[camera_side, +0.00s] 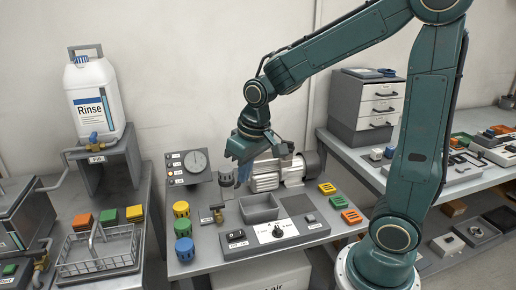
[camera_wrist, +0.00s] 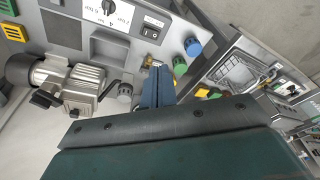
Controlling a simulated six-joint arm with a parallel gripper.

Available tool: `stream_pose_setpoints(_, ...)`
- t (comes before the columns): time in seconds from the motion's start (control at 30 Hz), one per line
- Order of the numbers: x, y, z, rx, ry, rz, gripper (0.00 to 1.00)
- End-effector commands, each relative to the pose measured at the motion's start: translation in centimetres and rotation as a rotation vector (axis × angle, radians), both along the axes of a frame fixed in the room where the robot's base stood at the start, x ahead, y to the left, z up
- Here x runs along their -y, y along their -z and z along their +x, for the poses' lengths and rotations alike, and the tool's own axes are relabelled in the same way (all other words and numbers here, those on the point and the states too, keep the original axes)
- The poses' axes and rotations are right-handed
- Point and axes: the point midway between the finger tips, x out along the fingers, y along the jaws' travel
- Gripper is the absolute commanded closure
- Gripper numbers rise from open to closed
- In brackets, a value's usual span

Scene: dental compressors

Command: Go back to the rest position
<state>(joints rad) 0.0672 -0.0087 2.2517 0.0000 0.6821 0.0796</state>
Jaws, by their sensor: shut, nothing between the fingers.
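My gripper (camera_side: 243,173) is shut and empty in the side view, pointing down above the compressor bench. Its blue-grey fingers also show in the wrist view (camera_wrist: 157,86), pressed together. Below and left of it in the side view stands a grey cylindrical part (camera_side: 217,190). The motor and pump unit (camera_side: 275,174) is just right of the fingers. I cannot tell whether the fingers touch anything.
A grey open bin (camera_side: 259,209) and a dial panel (camera_side: 277,232) are near the middle. A Rinse jug (camera_side: 92,97) stands left; a drawer unit (camera_side: 366,106) stands right. Space above the bench is clear.

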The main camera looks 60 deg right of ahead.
Motion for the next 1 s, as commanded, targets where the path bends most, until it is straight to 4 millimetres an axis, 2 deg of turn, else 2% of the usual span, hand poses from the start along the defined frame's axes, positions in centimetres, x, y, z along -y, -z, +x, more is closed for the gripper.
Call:
stream_pose_setpoints(0.2, -0.7, -3.4, -3.2, 0.067, -0.033, -0.008, 1.00)
stream_pose_setpoints(0.5, -1.5, -6.5, -8.0, 0.150, -0.077, -0.020, 1.00)
stream_pose_setpoints(0.8, -2.0, -8.2, -12.7, 0.232, -0.118, -0.031, 1.00)
stream_pose_setpoints(1.0, -2.2, -8.5, -14.7, 0.266, -0.136, -0.036, 1.00)
